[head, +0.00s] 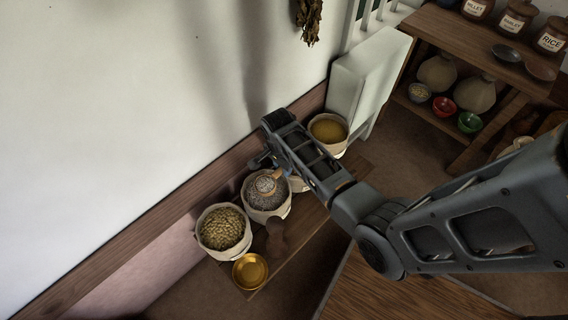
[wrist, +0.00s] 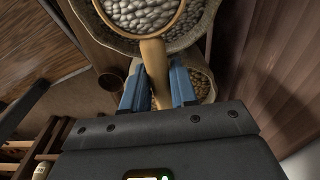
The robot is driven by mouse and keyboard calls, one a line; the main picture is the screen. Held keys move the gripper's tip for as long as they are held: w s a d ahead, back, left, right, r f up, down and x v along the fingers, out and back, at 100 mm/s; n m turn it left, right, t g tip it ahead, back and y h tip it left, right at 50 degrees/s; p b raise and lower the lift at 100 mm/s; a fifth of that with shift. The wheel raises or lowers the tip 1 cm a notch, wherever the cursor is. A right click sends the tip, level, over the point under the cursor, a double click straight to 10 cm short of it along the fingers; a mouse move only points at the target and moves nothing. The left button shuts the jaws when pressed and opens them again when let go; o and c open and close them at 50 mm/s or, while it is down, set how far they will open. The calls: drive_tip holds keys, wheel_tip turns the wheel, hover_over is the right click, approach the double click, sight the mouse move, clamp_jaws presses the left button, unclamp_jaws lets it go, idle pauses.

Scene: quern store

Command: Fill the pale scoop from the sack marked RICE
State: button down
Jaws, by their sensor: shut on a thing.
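A pale wooden scoop (head: 278,174) is in my gripper (head: 269,162), above the sack of grey grain (head: 249,208). In the wrist view the blue fingers of my gripper (wrist: 158,88) are shut on the handle of the scoop (wrist: 153,55). Grey-white grains show inside the scoop's round rim. I cannot tell whether the scoop touches the grain in the sack (wrist: 193,38). No marking on any sack is readable. A sack of yellow grain (head: 344,147) stands farther back, and a sack of greenish-brown grain (head: 230,254) stands nearer.
A gold bowl (head: 250,271) and a dark brown object (head: 277,238) stand in front of the sacks. The wall (head: 130,120) runs close behind them. A shelf (head: 470,35) at right holds jars, including one marked RICE (head: 551,40), with pots and small bowls below.

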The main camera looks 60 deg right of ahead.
drive_tip(key=shift+y, duration=0.4)
drive_tip(key=shift+r+p, duration=1.75)
drive_tip(key=shift+r, duration=0.25)
